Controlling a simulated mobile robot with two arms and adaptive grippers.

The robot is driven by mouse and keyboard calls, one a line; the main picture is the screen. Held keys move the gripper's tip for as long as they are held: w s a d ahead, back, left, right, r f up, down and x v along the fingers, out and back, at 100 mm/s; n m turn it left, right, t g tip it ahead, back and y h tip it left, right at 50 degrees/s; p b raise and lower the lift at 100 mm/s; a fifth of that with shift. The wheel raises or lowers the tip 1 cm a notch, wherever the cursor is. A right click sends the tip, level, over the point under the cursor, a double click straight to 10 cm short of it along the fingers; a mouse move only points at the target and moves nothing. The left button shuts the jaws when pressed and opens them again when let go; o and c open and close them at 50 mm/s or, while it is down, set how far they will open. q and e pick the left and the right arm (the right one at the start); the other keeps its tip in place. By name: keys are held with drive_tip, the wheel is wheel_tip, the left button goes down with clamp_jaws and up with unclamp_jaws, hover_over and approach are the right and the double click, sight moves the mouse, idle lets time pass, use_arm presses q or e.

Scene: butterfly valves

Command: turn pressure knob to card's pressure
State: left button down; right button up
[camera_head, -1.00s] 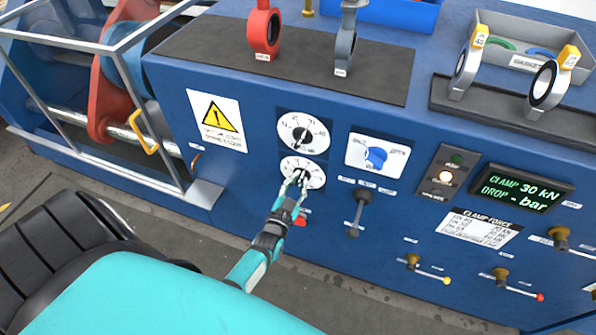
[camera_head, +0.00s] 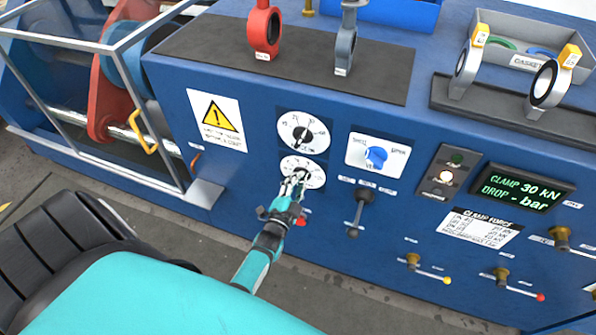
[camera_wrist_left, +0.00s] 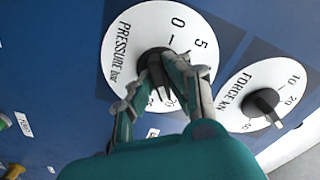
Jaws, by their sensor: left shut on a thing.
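The pressure dial (camera_head: 313,173) is a white disc on the blue panel, the lower of two dials. In the left wrist view it reads PRESSURE bar, with 0 and 5 legible (camera_wrist_left: 130,50). Its black knob (camera_wrist_left: 155,58) sits between the fingertips of my left gripper (camera_head: 297,181), which is shut on it. The fingers (camera_wrist_left: 160,75) hide part of the scale, and I cannot read the knob's setting. A white clamp force card (camera_head: 480,228) is on the panel at the right; its small lines are not readable. My right gripper is not in view.
The force dial (camera_head: 303,132) is just above, and it shows beside the fingers in the left wrist view (camera_wrist_left: 262,96). A blue selector (camera_head: 376,157) and a lever (camera_head: 358,212) are to the right. The display (camera_head: 522,189) reads CLAMP 30 kN, DROP - bar.

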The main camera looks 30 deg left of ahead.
use_arm(q)
drive_tip(key=shift+f, duration=0.1)
idle(0.3)
drive_tip(key=c, duration=1.3)
unclamp_jaws()
drive_tip(key=shift+c, duration=0.2)
drive_tip(key=v, duration=1.2)
